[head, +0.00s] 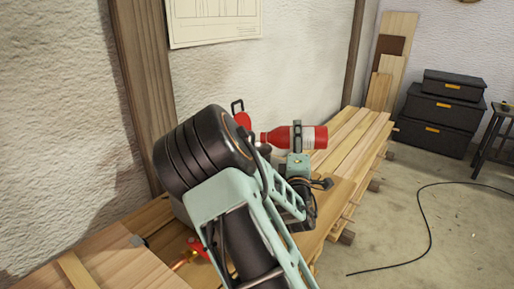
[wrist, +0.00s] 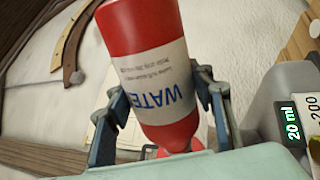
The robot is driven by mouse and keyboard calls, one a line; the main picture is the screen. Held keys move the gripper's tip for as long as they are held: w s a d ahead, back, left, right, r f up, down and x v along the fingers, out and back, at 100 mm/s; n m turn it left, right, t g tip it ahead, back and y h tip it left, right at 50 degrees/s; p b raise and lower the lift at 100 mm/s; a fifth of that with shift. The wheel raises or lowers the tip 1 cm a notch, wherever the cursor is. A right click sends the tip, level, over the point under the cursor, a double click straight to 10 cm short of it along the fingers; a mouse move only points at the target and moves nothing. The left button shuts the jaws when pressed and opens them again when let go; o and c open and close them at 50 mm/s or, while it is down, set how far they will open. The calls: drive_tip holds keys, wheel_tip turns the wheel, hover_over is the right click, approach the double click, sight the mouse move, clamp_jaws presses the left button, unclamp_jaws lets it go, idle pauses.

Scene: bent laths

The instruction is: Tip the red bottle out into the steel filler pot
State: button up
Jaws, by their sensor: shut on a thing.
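The red bottle (head: 282,137) lies about level in the air above the bench in the head view, its narrow neck end pointing left. In the wrist view the bottle (wrist: 140,30) shows a white label reading WATER, with its narrow end toward the bottom edge. My gripper (head: 297,136) is shut on the bottle's middle. In the wrist view my gripper (wrist: 164,95) has one finger on each side of the label. I cannot make out the steel filler pot in either view; my arm covers part of the bench. No liquid is seen coming out.
A red round thing with a dark handle (head: 242,118) shows just left of the bottle's neck, partly hidden. Pale laths (head: 350,135) cover the bench; black boxes (head: 440,115) stand right.

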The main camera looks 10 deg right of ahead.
drive_tip(key=shift+w+a+r+n+y+p, duration=0.1)
drive_tip(key=shift+a+r+n+y+p, duration=0.05)
drive_tip(key=shift+r+n+p, duration=0.3)
drive_tip(key=shift+a+r+n+y+p, duration=0.15)
drive_tip(key=shift+r+n+p, duration=0.2)
drive_tip(key=shift+n, duration=0.3)
drive_tip(key=shift+d+r, duration=0.1)
drive_tip(key=shift+d, duration=0.05)
drive_tip(key=shift+d+r+n, duration=0.1)
drive_tip(key=shift+d+n, duration=0.05)
drive_tip(key=shift+n, duration=0.15)
drive_tip(key=shift+w+r+n+y+p, duration=0.1)
drive_tip(key=shift+r+n+y+p, duration=0.3)
drive_tip(key=shift+r+n+p, duration=0.3)
drive_tip(key=shift+a+r+n+p, duration=0.3)
drive_tip(key=shift+a+n+p, duration=0.15)
drive_tip(key=shift+n, duration=0.35)
